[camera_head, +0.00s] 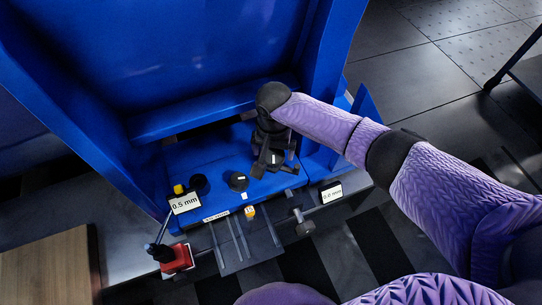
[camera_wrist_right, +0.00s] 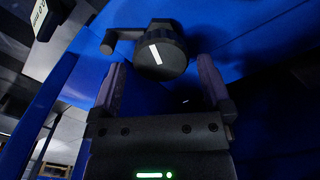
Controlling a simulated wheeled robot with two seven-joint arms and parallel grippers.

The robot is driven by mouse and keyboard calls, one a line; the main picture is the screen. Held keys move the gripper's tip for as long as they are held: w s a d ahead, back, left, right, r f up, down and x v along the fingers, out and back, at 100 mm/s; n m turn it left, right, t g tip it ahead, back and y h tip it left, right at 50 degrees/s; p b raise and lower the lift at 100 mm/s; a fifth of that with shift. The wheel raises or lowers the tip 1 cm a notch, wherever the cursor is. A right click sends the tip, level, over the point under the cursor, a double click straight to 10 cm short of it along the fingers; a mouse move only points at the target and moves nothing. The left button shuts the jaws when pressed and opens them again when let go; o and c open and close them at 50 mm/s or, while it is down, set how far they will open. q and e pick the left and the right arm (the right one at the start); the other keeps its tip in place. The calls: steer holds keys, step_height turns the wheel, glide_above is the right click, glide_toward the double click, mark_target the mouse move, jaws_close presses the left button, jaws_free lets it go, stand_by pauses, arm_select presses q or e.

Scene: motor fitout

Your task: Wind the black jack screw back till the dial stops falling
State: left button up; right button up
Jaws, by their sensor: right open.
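In the right wrist view, a black jack screw knob (camera_wrist_right: 161,50) with a white stripe and a side crank handle lies ahead of the fingertips. My right gripper (camera_wrist_right: 160,82) is open, with one finger on each side below the knob and nothing visible between them. In the head view my right gripper (camera_head: 273,165) points down at the blue block, over a dark part with a white mark; it hides much of what lies there. A display (camera_head: 185,203) reads 0.5 mm; another display (camera_head: 332,193) reads 0.0 mm. My left gripper is not in view.
A second black knob (camera_head: 238,181) with a white mark stands left of the right gripper. A black cylinder (camera_head: 200,184) stands farther left. Blue walls (camera_head: 190,60) rise behind. A red block (camera_head: 177,258) with a black ball lever sits front left. A wooden top (camera_head: 50,265) is lower left.

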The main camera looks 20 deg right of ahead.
step_height(320, 180, down, 2)
steer(key=shift+f+b, duration=0.15)
steer(key=shift+b, duration=0.15)
steer(key=shift+r, duration=0.25)
steer(key=c, duration=1.1)
steer(key=shift+o, duration=0.2)
steer(key=shift+r+n+p, duration=0.15)
steer(key=shift+n+p, duration=0.15)
steer(key=shift+p, duration=0.2)
steer(key=shift+n+p, duration=0.85)
steer(key=shift+n, duration=0.15)
steer(key=shift+n+p, duration=0.35)
steer(key=shift+n, duration=0.45)
steer(key=n, duration=0.5)
steer(key=shift+d+n+p, duration=0.15)
steer(key=shift+n+p, duration=0.15)
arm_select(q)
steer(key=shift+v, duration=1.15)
arm_select(e)
steer(key=n, duration=0.5)
steer(key=shift+n, duration=0.4)
